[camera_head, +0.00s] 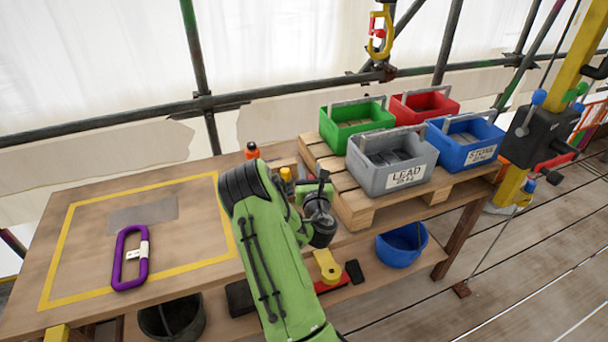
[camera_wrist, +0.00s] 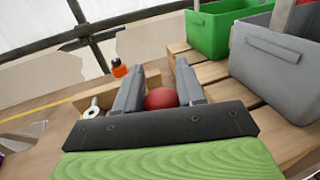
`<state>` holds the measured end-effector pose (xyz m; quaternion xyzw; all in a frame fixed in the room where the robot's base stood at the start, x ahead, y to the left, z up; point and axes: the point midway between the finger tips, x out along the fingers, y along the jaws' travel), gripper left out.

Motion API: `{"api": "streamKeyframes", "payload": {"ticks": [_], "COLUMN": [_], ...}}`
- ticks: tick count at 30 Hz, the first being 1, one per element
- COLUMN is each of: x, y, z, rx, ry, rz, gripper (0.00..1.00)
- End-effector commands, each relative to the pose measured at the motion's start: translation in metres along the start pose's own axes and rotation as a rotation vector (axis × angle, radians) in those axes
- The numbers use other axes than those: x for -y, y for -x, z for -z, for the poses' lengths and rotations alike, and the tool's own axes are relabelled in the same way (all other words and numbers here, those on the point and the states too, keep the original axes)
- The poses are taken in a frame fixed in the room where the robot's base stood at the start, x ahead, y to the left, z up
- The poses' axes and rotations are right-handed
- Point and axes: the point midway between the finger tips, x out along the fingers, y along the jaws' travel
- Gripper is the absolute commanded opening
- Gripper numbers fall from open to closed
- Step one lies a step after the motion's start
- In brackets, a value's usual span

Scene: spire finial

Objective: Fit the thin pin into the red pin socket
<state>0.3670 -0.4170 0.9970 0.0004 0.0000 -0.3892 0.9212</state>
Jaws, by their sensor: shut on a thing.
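My gripper (camera_wrist: 158,85) points away over the wooden bench, with a grey jaw on each side of a red ball-shaped thing (camera_wrist: 163,99). It is shut on that red thing. I cannot tell whether it is the head of the thin pin; no pin shaft shows. I cannot make out the red pin socket for sure in either view. A metal eye or ring (camera_wrist: 92,112) lies left of the jaws.
Green (camera_head: 356,123), red (camera_head: 423,106), grey (camera_head: 392,160) and blue (camera_head: 464,137) crates fill the pallet (camera_head: 357,204). A purple link (camera_head: 131,257) lies inside the yellow outline. A yellow hook (camera_head: 379,38) hangs above.

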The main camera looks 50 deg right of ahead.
Motion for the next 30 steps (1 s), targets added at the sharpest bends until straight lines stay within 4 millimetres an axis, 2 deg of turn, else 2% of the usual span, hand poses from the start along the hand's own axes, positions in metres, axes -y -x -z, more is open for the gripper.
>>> {"api": "streamKeyframes", "payload": {"ticks": [6, 21, 30], "x": [-0.001, 0.0, 0.0], "y": [0.002, 0.002, 0.002], "z": [0.002, 0.056, 0.057], "rx": [0.004, 0.003, 0.003], "ry": [0.0, 0.001, 0.001], "rz": [0.0, 0.0, 0.0], "gripper": [0.07, 0.07, 0.07]}}
